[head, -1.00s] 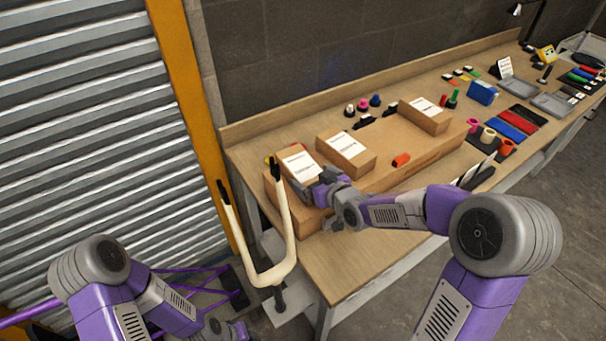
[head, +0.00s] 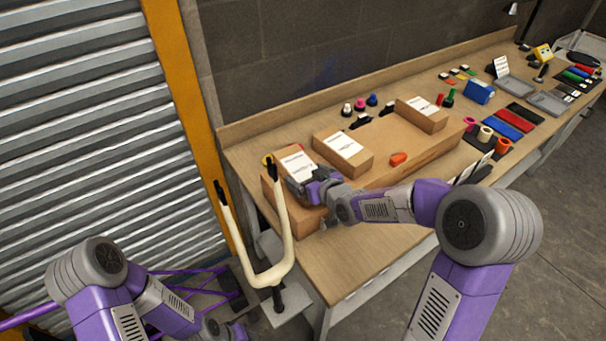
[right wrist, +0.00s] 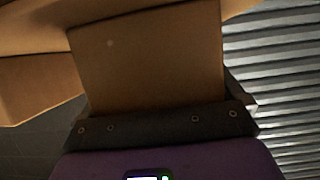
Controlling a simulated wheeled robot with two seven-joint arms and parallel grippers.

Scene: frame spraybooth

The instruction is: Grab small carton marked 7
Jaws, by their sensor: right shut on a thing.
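The label print is too small to read, so I cannot tell which is marked 7. My right gripper (head: 301,188) is shut on the left small carton at its near side. In the right wrist view that carton's plain brown face (right wrist: 145,60) fills the space before the gripper. My left gripper (head: 222,330) is low at the bottom edge, away from the bench, its jaws unclear.
A cream two-pronged stand (head: 268,275) rises just left of and in front of the held carton. Small knobs, tape rolls and coloured strips fill the bench to the right. The bench's near left corner is clear.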

